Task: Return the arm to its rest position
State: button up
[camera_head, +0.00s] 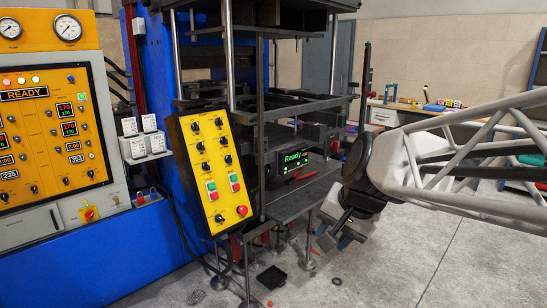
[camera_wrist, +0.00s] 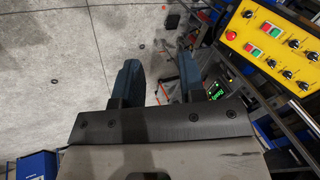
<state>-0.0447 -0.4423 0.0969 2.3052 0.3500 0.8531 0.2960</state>
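My gripper (camera_head: 335,239) hangs at the end of my arm in front of the press, to the right of its lower table, and points down. In the wrist view, the two blue-grey fingers of my gripper (camera_wrist: 157,58) stand apart with concrete floor and a thin red thing showing between them. Nothing is held. My white lattice arm (camera_head: 470,160) reaches in from the right side of the head view.
The press (camera_head: 290,130) stands in the middle with a tilted yellow button panel (camera_head: 213,170) at its front. A yellow gauge cabinet (camera_head: 50,120) stands at left. A workbench (camera_head: 440,112) is behind my arm. Floor (camera_head: 400,270) at lower right is clear.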

jog(key=s+d+f+n+h, duration=0.1)
jog(key=s+d+f+n, duration=0.1)
jog(key=s, duration=0.5)
jog(key=s+d+f+n+g+h, duration=0.1)
jog(key=s+d+f+n+h, duration=0.1)
jog(key=s+d+f, duration=0.3)
jog(key=s, duration=0.2)
jog(key=shift+s+f+n, duration=0.15)
jog(key=shift+s+n, duration=0.15)
jog(key=shift+n, duration=0.1)
